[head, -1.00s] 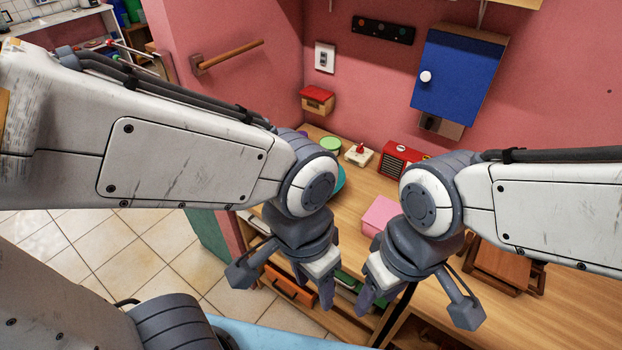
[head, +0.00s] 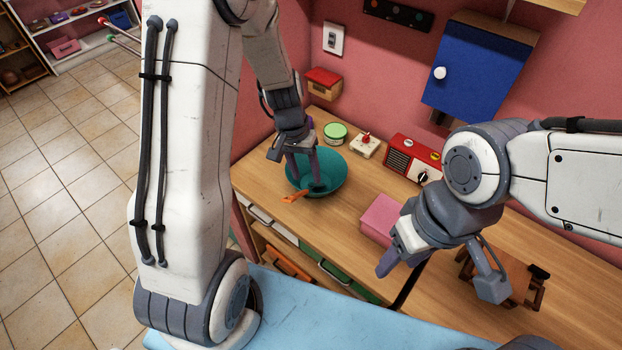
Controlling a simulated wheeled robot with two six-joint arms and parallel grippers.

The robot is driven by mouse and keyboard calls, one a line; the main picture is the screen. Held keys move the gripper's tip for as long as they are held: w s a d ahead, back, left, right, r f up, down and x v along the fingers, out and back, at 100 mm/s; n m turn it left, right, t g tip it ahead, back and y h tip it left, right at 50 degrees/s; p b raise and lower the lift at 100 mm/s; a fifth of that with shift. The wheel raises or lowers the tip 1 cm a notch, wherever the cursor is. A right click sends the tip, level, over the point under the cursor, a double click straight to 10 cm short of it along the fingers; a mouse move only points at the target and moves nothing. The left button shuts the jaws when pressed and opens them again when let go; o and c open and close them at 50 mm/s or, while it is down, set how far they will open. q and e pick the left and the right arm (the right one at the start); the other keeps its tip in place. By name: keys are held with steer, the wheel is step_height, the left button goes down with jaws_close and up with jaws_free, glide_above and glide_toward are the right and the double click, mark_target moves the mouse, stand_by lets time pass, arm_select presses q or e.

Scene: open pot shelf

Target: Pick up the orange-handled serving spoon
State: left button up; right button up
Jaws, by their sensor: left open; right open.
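The serving spoon's orange handle (head: 295,196) sticks out over the near rim of a teal bowl (head: 338,182) on the wooden counter. Its dark head appears to lie inside the bowl, partly hidden by my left gripper. My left gripper (head: 305,175) is open and points down over the bowl, close to the spoon. I cannot tell whether it touches the spoon or the bowl. My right gripper (head: 391,264) is open and empty, in front of a pink box, well to the right of the spoon.
A green-lidded tub (head: 335,131), a white block with a red knob (head: 365,145) and a red radio (head: 412,157) stand behind the bowl. The pink box (head: 380,217) and a brown wooden rack (head: 512,285) are to the right. Bare counter lies in front of the bowl.

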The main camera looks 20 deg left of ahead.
mark_target(304, 190)
arm_select(q)
steer(key=shift+n, duration=0.4)
steer(key=f, duration=0.2)
steer(key=a+f, duration=0.1)
steer(key=f, duration=0.1)
steer(key=w+f, duration=0.1)
steer(key=f, duration=0.1)
steer(key=shift+a+p, duration=0.3)
steer(key=shift+a, duration=0.1)
steer(key=f, duration=0.1)
steer(key=f+p, duration=0.1)
steer(key=f, duration=0.1)
steer(key=w+f, duration=0.1)
steer(key=f, duration=0.1)
steer(key=shift+d, duration=0.35)
steer(key=shift+f, duration=0.5)
jaws_close()
